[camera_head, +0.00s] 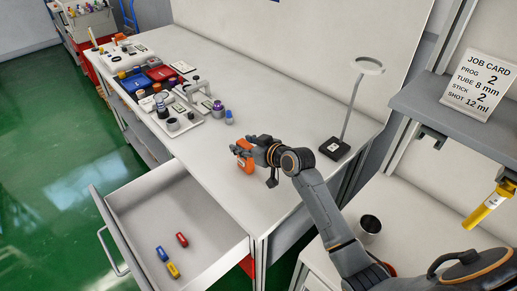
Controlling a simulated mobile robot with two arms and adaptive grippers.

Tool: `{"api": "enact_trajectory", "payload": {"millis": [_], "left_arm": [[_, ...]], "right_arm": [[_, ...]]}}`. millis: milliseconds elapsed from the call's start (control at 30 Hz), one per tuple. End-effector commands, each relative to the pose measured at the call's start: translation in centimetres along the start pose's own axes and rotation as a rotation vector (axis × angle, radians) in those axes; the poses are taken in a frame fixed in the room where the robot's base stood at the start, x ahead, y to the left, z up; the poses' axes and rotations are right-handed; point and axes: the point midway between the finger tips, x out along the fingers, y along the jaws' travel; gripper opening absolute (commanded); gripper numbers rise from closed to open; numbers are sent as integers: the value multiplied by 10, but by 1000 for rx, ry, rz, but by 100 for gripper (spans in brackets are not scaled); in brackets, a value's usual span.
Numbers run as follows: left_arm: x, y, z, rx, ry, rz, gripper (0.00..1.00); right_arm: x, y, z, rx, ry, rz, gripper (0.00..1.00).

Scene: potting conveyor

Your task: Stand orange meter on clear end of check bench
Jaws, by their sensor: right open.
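The orange meter (247,166) is on the white bench, near its front right part. My right gripper (241,152) is at the meter, with its dark fingers over the meter's side and covering part of it. The gripper is open. The meter looks upright, with its base at or close to the bench top; I cannot tell whether the fingers touch it. The white bench (270,100) has a bare stretch around the meter. My left gripper is not in view.
A magnifier lamp (335,149) stands to the right of my gripper. Several bottles, red and blue trays (160,73) and a white stand crowd the bench's left part. An open drawer (150,215) with small coloured pieces juts out below. A dark cup (370,224) sits at lower right.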

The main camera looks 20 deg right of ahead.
Motion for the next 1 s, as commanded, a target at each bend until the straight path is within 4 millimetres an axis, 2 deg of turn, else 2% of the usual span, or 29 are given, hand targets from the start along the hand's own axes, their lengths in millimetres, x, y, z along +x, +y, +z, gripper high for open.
{"api": "enact_trajectory", "payload": {"millis": [200, 400, 600, 1000], "left_arm": [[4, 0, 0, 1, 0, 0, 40], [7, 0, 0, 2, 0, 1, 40], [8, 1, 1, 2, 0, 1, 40], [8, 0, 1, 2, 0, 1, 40]], "right_arm": [[-43, 1, 2, -3, 0, 2, 49], [-71, 1, 1, -2, -1, 2, 49], [-83, 0, 0, -1, 0, 0, 49], [-83, 0, 0, 0, 0, 0, 49]]}}
